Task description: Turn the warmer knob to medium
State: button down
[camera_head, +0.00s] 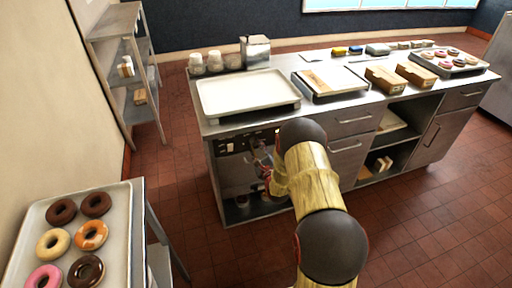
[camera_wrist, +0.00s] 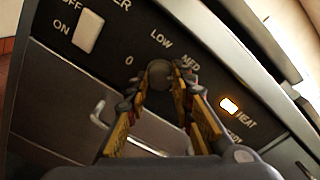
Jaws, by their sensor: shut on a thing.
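The warmer knob (camera_wrist: 160,72) is a dark round dial on the control panel in the wrist view. The labels 0, LOW and MED run around it. Its pointer mark cannot be made out, so its setting is unclear. My gripper (camera_wrist: 161,86) has its yellow-and-grey fingers shut on the knob, one on each side. In the head view, my gripper (camera_head: 260,160) is at the panel (camera_head: 232,145) on the counter's front, and my arm hides part of that area. The knob cannot be told apart there.
A white switch (camera_wrist: 88,30) marked OFF and ON is left of the knob. An orange HEAT light (camera_wrist: 229,106) glows at right. A large tray (camera_head: 245,92) sits on the counter above the panel. A doughnut tray (camera_head: 118,225) stands at the lower left.

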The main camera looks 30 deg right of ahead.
jog(key=c, duration=1.5)
grip_release()
jog(key=v, duration=1.2)
